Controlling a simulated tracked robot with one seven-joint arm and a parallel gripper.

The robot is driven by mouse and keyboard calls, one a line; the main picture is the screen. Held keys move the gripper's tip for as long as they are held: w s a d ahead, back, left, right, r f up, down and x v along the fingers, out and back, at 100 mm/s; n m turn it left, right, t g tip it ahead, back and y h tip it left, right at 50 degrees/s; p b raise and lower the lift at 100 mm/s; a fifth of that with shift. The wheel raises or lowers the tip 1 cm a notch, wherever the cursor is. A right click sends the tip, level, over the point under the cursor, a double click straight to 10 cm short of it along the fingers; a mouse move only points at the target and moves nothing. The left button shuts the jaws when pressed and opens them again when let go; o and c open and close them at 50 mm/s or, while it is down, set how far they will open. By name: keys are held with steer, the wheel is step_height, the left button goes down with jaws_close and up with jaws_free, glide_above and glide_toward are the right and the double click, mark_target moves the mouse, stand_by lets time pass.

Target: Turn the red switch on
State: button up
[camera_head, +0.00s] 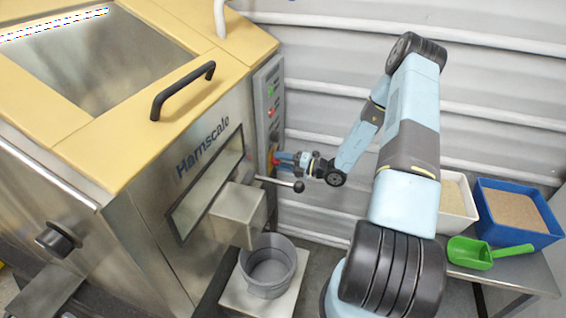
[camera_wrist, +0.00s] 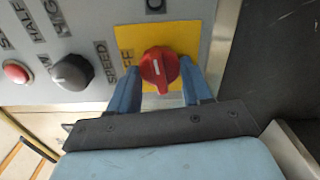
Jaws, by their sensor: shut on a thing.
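The red switch (camera_wrist: 160,68) is a round knob with a raised grip on a yellow plate (camera_wrist: 184,38), in the wrist view. A short white mark shows on its face; I cannot tell surely which label it points to. The letters beside and above the knob are partly hidden or cut off. My gripper (camera_wrist: 161,80) has one blue finger on each side of the knob and is shut on it. In the head view my gripper (camera_head: 291,160) is at the control panel (camera_head: 268,105) on the hopper's side, largely covering the switch.
In the wrist view a dark grey knob (camera_wrist: 72,72) and a red button (camera_wrist: 16,71) sit left of the switch. In the head view a lever with a black ball (camera_head: 298,186) sticks out just below my gripper. A grey bucket (camera_head: 268,268) stands under the hopper's spout (camera_head: 237,213).

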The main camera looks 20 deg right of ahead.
steer(key=shift+m, duration=0.6)
steer(key=shift+f, duration=0.1)
steer(key=o, duration=1.1)
steer(key=shift+c, duration=0.2)
steer(key=shift+d, duration=0.1)
steer(key=v, duration=1.3)
steer(key=shift+d, duration=0.25)
steer(key=shift+s+f, duration=0.1)
steer(key=shift+s, duration=0.15)
